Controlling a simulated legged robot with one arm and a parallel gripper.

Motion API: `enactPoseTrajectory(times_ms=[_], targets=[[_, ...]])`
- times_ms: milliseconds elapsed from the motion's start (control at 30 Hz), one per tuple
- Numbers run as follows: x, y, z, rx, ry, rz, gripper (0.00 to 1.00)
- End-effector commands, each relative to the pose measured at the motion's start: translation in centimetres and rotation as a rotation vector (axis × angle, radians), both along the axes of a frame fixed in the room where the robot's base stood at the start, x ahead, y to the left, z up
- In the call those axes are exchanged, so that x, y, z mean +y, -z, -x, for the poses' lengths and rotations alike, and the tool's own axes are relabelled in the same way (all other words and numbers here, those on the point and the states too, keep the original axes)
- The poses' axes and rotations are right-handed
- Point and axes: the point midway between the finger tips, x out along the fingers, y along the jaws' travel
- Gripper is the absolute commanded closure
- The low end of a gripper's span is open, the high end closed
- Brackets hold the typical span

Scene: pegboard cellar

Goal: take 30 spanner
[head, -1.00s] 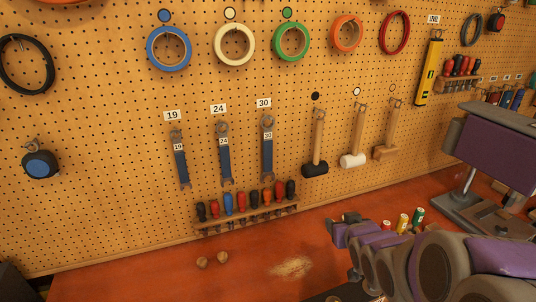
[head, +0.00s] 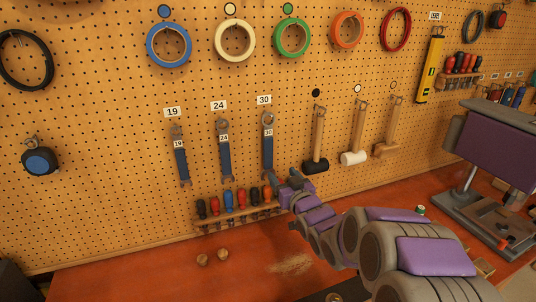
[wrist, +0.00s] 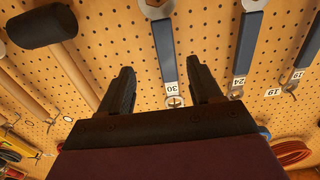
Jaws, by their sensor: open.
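The 30 spanner (head: 268,152) hangs upright on the pegboard under the label 30, with a blue handle and grey ends. It is rightmost of three spanners, beside the 24 spanner (head: 224,155) and the 19 spanner (head: 181,160). My gripper (head: 283,181) is in front of the board, near its lower end. In the wrist view, which looks upside down, the two fingers of my gripper (wrist: 160,74) are apart. The 30 spanner (wrist: 164,50) shows beyond and between them, with nothing held. The gap in depth is hard to judge.
A black-headed mallet (head: 316,166) hangs just right of the 30 spanner. A rack of several screwdrivers (head: 228,202) sits below the spanners, partly behind my arm. The red bench (head: 150,280) runs along the board, mostly clear at left. A purple machine (head: 500,145) stands at right.

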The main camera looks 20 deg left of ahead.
Motion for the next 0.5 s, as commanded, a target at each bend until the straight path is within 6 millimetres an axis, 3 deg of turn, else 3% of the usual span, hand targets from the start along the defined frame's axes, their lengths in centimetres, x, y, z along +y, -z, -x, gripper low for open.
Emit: enactPoseTrajectory(times_ms=[300,500], targets=[[3.0,0.0,-3.1,-0.002,0.000,-0.002,0.36],[4.1,-0.2,-4.2,-0.002,0.002,-0.002,0.36]])
